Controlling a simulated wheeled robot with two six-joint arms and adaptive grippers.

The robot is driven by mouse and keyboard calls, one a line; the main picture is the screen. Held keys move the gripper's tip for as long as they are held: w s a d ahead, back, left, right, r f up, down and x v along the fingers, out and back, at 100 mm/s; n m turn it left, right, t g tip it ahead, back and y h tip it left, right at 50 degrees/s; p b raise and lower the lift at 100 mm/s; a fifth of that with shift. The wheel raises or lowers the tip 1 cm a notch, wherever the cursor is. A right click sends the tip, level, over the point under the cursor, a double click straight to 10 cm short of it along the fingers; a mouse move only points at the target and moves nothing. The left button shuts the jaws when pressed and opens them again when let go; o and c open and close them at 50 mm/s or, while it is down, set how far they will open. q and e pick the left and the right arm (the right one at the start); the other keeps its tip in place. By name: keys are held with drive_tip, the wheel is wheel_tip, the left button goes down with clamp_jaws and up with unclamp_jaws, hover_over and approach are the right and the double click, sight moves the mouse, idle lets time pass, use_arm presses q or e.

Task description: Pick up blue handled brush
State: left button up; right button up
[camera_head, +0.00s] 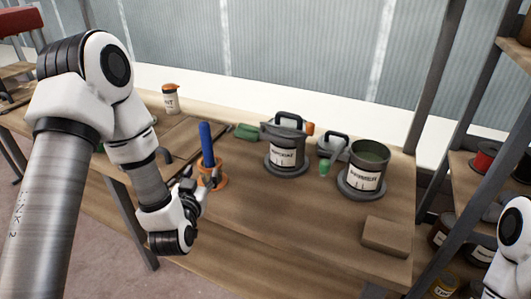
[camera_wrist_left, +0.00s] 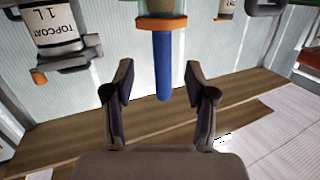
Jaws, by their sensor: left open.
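The blue handled brush (camera_head: 207,143) stands upright, its blue handle up, in a small holder with an orange rim (camera_head: 219,170) on the wooden bench. Its bristle end is hidden. My left gripper (camera_head: 204,186) is beside the holder, low and near the bench's front edge. In the left wrist view, which appears upside down, the blue handle (camera_wrist_left: 162,68) shows beyond and between the two spread fingers of my left gripper (camera_wrist_left: 157,78). The fingers are apart from the handle, with nothing held. My right arm shows only at the right edge; its gripper is out of view.
A labelled can (camera_head: 284,154) and a labelled open pot (camera_head: 366,168) stand right of the brush on the bench (camera_head: 270,215). A green-handled tool (camera_head: 247,132) lies behind. A wooden block (camera_head: 387,236) is at front right. A shelf post (camera_head: 432,85) rises at right.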

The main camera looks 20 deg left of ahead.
sight(205, 141)
use_arm(q)
drive_tip(key=shift+n+t+y, duration=0.4)
drive_tip(key=shift+n+t, duration=0.2)
drive_tip(key=shift+t, duration=0.1)
drive_tip(key=r, duration=0.1)
drive_tip(key=w+a+r, duration=0.1)
drive_tip(key=r, duration=0.1)
drive_tip(key=w+r, duration=0.1)
drive_tip(key=r, duration=0.1)
drive_tip(key=shift+w+a+b, duration=0.15)
drive_tip(key=shift+w+b, duration=0.1)
drive_tip(key=shift+b, duration=0.15)
drive_tip(key=p+x, duration=0.1)
drive_tip(key=x, duration=0.5)
drive_tip(key=shift+f, duration=0.15)
drive_tip(key=shift+w, duration=0.45)
clamp_jaws()
use_arm(e)
drive_tip(key=shift+d+f, duration=0.1)
drive_tip(key=shift+f, duration=0.5)
